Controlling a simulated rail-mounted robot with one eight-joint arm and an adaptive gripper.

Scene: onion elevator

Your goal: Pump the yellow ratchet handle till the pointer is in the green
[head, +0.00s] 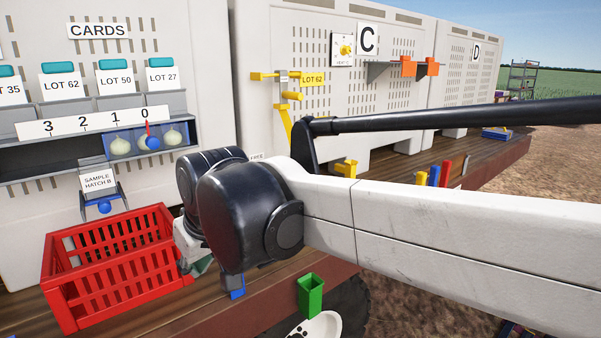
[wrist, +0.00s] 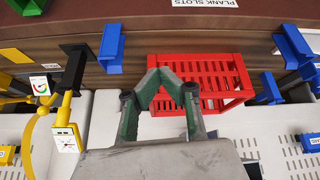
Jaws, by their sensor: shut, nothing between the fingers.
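Yellow levers and bars (head: 285,124) are mounted on the pale cabinet by the LOT 62 tag in the head view; I cannot tell which is the ratchet handle. Yellow parts also show at the left of the wrist view (wrist: 66,107). Beside them a small white dial face (wrist: 41,86) has green and red on it; its pointer is too small to read. My gripper (wrist: 160,77) is shut and empty, apart from the yellow parts, with the red crate (wrist: 245,78) beyond its fingertips. In the head view my wrist hides most of it.
The red crate (head: 120,301) stands on the wooden deck below the CARDS cabinet. A blue-knobbed hatch (head: 104,206) is behind it. A green bin (head: 310,296) is at the deck's front edge. Yellow, blue and red blocks (head: 433,176) stand farther right.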

